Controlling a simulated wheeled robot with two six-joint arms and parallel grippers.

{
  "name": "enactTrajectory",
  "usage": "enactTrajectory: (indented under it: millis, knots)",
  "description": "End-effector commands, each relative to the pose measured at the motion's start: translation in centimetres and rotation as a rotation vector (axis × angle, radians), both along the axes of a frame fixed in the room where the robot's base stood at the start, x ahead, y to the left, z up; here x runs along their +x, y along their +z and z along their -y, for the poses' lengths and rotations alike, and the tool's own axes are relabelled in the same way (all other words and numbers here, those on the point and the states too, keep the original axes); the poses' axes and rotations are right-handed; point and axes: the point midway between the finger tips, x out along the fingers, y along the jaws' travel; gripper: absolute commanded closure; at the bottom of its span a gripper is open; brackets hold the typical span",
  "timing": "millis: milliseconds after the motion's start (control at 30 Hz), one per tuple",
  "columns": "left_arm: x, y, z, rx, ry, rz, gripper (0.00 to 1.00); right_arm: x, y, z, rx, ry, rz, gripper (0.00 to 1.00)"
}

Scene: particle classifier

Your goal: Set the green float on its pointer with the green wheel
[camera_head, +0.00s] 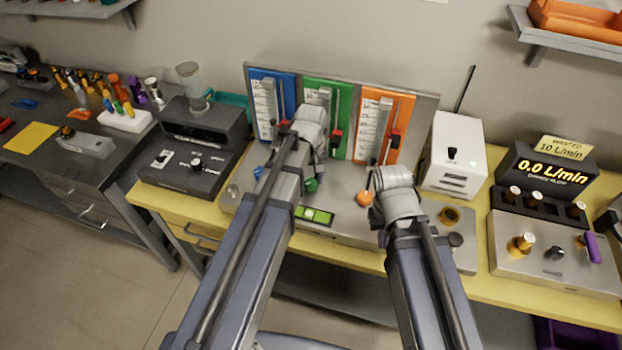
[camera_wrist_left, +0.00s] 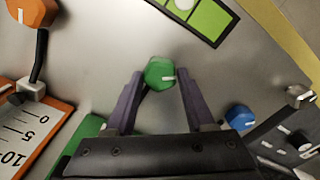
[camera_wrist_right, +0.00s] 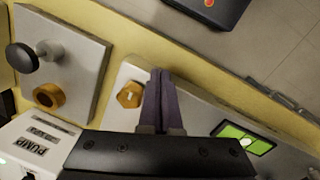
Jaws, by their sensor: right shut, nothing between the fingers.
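The green wheel (camera_head: 311,185) stands on the metal plate below the green panel (camera_head: 315,88). In the left wrist view the green wheel (camera_wrist_left: 159,72) lies between the fingers of my left gripper (camera_wrist_left: 158,80), which is open with gaps on both sides. The green panel carries a pale scale tube and a red pointer (camera_head: 336,138). My left wrist covers the lower part of that panel, and I cannot make out the green float. My right gripper (camera_wrist_right: 160,75) is shut and empty beside the orange wheel (camera_wrist_right: 130,94).
A blue panel (camera_head: 268,90) and an orange panel (camera_head: 375,110) flank the green one. The blue wheel (camera_wrist_left: 240,117) is close to my left fingers. A level (camera_head: 314,215) lies on the plate. The pump box (camera_head: 455,150) and flow display (camera_head: 545,175) stand right.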

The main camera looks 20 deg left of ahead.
Motion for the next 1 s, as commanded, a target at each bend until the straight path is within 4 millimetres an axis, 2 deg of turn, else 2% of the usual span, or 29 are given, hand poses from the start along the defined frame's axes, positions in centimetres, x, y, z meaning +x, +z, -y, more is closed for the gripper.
enactTrajectory:
  millis: [33,233,667,1000]
  knots:
    - [0.0,0.0,0.0,0.000,0.000,0.000,0.39,0.0,0.0,0.0,0.000,0.000,0.000,1.00]
    - [0.0,0.0,0.0,0.000,0.000,0.000,0.18,0.0,0.0,0.0,0.000,0.000,0.000,1.00]
    - [0.0,0.8,0.0,0.000,0.001,0.000,0.18,0.0,0.8,0.0,0.000,0.000,0.000,1.00]
    - [0.0,4.7,0.0,0.000,0.001,0.000,0.18,0.0,4.7,0.0,0.000,0.000,0.000,1.00]
